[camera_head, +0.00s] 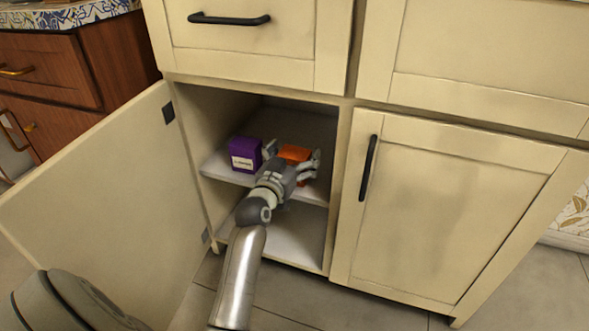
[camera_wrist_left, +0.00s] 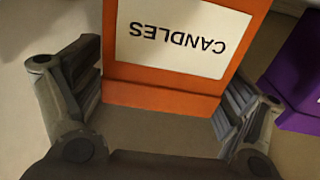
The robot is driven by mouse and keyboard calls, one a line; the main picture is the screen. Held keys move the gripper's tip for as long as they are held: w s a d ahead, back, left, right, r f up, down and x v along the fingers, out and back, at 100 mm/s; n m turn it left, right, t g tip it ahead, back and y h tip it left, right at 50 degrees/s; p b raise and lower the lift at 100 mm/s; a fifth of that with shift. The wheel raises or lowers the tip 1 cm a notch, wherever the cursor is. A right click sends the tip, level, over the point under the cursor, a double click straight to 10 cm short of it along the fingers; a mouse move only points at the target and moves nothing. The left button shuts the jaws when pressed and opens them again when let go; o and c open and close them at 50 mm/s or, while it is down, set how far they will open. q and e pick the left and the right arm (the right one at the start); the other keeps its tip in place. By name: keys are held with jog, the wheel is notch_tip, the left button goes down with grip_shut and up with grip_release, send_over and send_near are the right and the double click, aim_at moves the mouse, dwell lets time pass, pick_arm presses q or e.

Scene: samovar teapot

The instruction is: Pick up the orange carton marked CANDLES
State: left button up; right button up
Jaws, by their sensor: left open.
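The orange carton (camera_head: 295,153) stands on the shelf inside the open cabinet, partly hidden behind my left gripper. In the left wrist view the carton (camera_wrist_left: 170,86) fills the upper middle, and its white label reads CANDLES, upside down. My left gripper (camera_head: 293,160) reaches into the cabinet and is open. In the left wrist view its fingers (camera_wrist_left: 160,105) sit on either side of the carton's near end. I cannot tell whether they touch it. My right gripper is not in view.
A purple carton (camera_head: 245,153) with a white label stands just left of the orange one; it also shows in the left wrist view (camera_wrist_left: 299,75). The open cabinet door (camera_head: 110,200) is on the left, a closed door (camera_head: 440,215) on the right. The lower shelf (camera_head: 300,237) looks empty.

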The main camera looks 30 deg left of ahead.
pick_arm(q)
jog(key=c, duration=1.2)
jog(key=shift+r, duration=0.15)
jog(key=shift+c, duration=0.2)
